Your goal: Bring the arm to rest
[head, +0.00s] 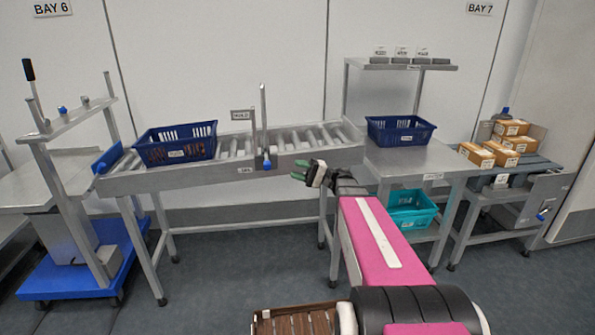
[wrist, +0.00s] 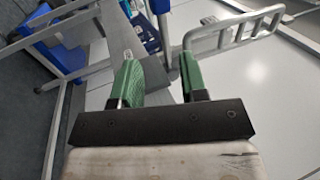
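My arm reaches forward from the bottom right in the head view. My gripper (head: 300,174) is at its end, in front of the roller conveyor (head: 215,178) and left of the steel table (head: 415,160). In the wrist view my gripper's two green fingers (wrist: 161,78) stand apart with a clear gap. Nothing is held between them. I cannot tell from these frames whether the arm is moving.
A blue crate (head: 205,131) with dark contents stands on the conveyor's left. Another blue crate (head: 400,137) is on the table, a teal crate (head: 411,222) below. Boxes (head: 477,154) lie at right. A blue-based cart (head: 75,270) is left. Floor (head: 215,270) between is clear.

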